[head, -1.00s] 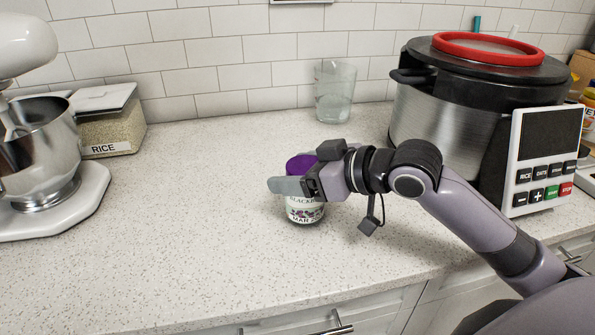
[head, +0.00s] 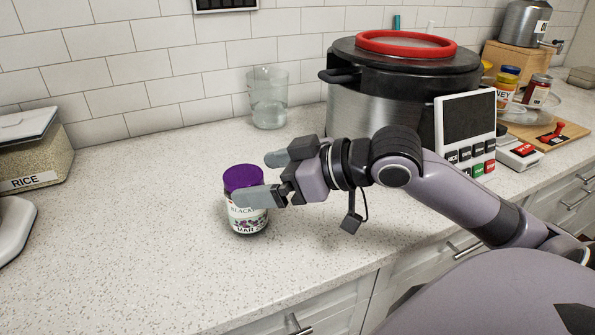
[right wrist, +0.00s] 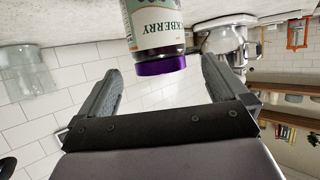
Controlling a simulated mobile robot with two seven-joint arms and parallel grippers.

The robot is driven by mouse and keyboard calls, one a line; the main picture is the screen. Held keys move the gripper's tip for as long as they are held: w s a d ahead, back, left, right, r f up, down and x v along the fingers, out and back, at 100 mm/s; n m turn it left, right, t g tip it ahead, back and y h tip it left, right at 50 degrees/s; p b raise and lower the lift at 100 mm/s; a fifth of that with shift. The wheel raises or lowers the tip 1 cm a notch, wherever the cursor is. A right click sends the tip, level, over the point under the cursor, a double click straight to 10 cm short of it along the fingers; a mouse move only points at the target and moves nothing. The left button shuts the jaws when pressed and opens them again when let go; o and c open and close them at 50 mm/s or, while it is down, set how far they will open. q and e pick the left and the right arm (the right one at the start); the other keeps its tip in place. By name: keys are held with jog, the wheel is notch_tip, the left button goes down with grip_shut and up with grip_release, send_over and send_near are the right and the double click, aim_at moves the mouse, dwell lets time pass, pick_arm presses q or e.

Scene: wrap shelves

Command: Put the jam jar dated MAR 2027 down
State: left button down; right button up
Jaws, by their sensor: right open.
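The jam jar (head: 244,216) stands upright on the counter in the head view. It has a purple lid and a white label reading "BLACK…" and "MAR 20…"; the rest of the label is hidden or too small to read. My right gripper (head: 268,178) is open. Its near finger passes in front of the jar and its far finger is behind and to the right. In the right wrist view the jar (right wrist: 155,35) appears upside down, beyond and between the open fingers (right wrist: 162,85), with clear gaps beside its lid. My left gripper is not in view.
A clear glass (head: 268,98) stands by the tiled wall behind the jar. A large cooker (head: 375,112) with a red ring on top stands at right. A rice container (head: 38,150) is at left. The counter (head: 130,225) left of the jar is clear.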

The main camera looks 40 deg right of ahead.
jog(key=shift+v, duration=1.7)
jog(key=shift+p+v, duration=1.1)
jog(key=shift+v, duration=0.15)
